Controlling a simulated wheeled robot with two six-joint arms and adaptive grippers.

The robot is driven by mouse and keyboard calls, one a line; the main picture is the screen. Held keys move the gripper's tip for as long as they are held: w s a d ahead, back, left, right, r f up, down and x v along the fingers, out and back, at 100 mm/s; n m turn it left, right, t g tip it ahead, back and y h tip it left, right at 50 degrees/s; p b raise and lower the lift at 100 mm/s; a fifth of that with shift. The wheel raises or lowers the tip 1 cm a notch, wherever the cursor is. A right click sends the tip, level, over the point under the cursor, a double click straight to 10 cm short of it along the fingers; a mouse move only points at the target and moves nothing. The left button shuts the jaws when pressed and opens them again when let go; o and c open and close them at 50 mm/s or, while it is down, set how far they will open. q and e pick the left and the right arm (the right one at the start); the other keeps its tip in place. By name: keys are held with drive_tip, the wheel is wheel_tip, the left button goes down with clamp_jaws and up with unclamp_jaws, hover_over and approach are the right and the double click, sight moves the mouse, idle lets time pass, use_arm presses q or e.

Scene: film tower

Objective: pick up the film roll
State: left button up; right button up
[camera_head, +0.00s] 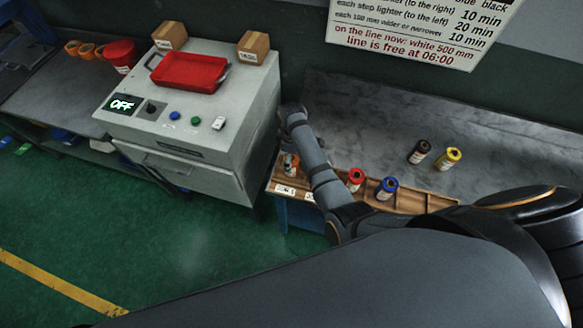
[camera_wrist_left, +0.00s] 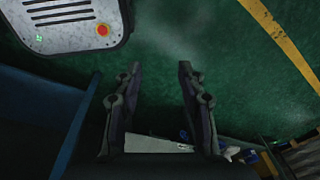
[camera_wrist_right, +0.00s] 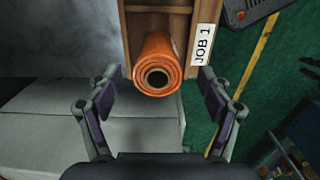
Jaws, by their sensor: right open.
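An orange film roll (camera_wrist_right: 158,50) stands in the JOB 1 end compartment of a wooden rack (camera_wrist_right: 128,25). It also shows in the head view (camera_head: 290,163), partly hidden behind my right arm. My right gripper (camera_wrist_right: 158,80) is open, with a finger on each side of the roll's near end in the right wrist view. I see gaps on both sides, and the roll does not look gripped. My left gripper (camera_wrist_left: 160,68) is open and empty above the green floor, far from the roll; it is not seen in the head view.
A red roll (camera_head: 356,178) and blue roll (camera_head: 387,187) stand in the rack. A grey machine (camera_head: 215,145) marked OFF carries a red tray (camera_head: 188,70), left of the rack.

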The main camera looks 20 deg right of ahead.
drive_tip(key=shift+w, duration=0.1)
drive_tip(key=shift+f, duration=0.15)
wheel_tip(320, 180, down, 5)
drive_tip(key=b, duration=0.7)
drive_tip(key=shift+w+f+b, duration=0.1)
drive_tip(key=shift+w+b, duration=0.05)
drive_tip(key=shift+b, duration=0.15)
drive_tip(key=shift+a+r, duration=0.1)
drive_tip(key=shift+r, duration=0.1)
drive_tip(key=shift+c, duration=0.6)
use_arm(q)
wheel_tip(320, 180, down, 8)
drive_tip(key=w, duration=0.1)
drive_tip(key=shift+d+r, duration=0.15)
use_arm(e)
drive_tip(key=c, duration=1.3)
use_arm(q)
drive_tip(key=shift+w, duration=0.1)
use_arm(e)
drive_tip(key=shift+o, duration=0.2)
